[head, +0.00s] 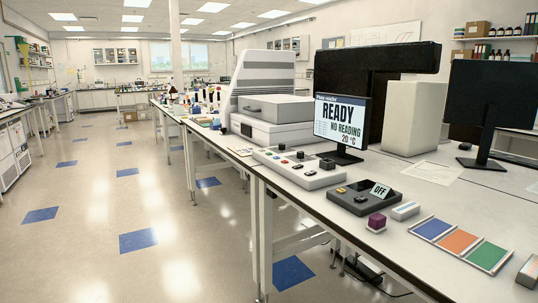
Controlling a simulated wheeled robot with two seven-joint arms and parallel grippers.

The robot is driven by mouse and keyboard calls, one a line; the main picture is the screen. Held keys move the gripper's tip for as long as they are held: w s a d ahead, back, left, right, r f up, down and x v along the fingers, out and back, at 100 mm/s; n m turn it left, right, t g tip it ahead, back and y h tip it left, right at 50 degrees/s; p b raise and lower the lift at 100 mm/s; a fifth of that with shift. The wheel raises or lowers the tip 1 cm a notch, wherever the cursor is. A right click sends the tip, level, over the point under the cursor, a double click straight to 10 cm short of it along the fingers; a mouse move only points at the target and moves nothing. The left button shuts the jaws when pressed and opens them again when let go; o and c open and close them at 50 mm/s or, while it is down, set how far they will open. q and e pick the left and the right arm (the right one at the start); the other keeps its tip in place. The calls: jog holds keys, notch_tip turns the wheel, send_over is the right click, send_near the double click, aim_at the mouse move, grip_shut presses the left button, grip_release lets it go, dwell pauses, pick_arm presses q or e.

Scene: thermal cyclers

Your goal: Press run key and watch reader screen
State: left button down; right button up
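The reader screen (341,120) is a monitor on a black stand on the right-hand bench. It reads "READY", "NO READING" and "20 °C". In front of it lies a pale control panel (275,160) with several small keys and dark knobs. Which key is the run key cannot be read at this size. A dark box (365,202) nearer to me has a small tilted display (381,190) reading "OFF". Neither of my grippers is in view.
A white and grey instrument (268,108) stands behind the panel. A purple block (376,221), a small white box (405,210) and a blue, orange and green mat (461,243) lie near the front edge. A dark monitor (492,95) stands right. The left floor is clear.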

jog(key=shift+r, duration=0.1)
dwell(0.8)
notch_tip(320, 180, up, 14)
jog(key=p, duration=1.4)
